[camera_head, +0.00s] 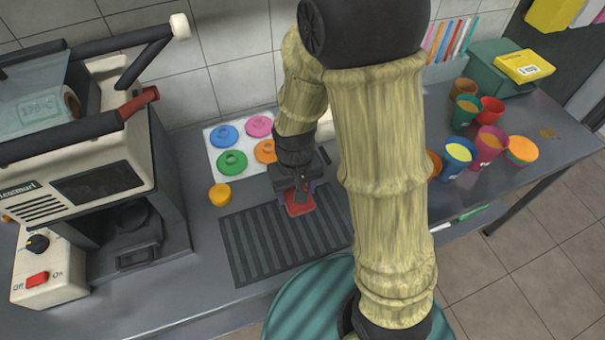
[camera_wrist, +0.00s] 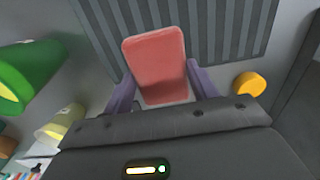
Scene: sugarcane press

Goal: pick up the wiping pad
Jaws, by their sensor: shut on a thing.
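The wiping pad (camera_head: 299,203) is a flat red block with rounded corners. In the wrist view the pad (camera_wrist: 156,62) sits between the two purple fingers of my gripper (camera_wrist: 158,88). My gripper (camera_head: 299,190) is shut on it, over the dark ridged mat (camera_head: 262,250). The mat also shows behind the pad in the wrist view (camera_wrist: 225,30). I cannot tell whether the pad touches the mat or hangs just above it.
A cream press machine (camera_head: 75,190) stands at the left. A yellow disc (camera_head: 220,194) lies left of the mat. Coloured lids (camera_head: 232,162) lie on a white tray (camera_head: 212,142) behind. Several coloured cups (camera_head: 457,158) stand at the right, near a green box (camera_head: 490,70).

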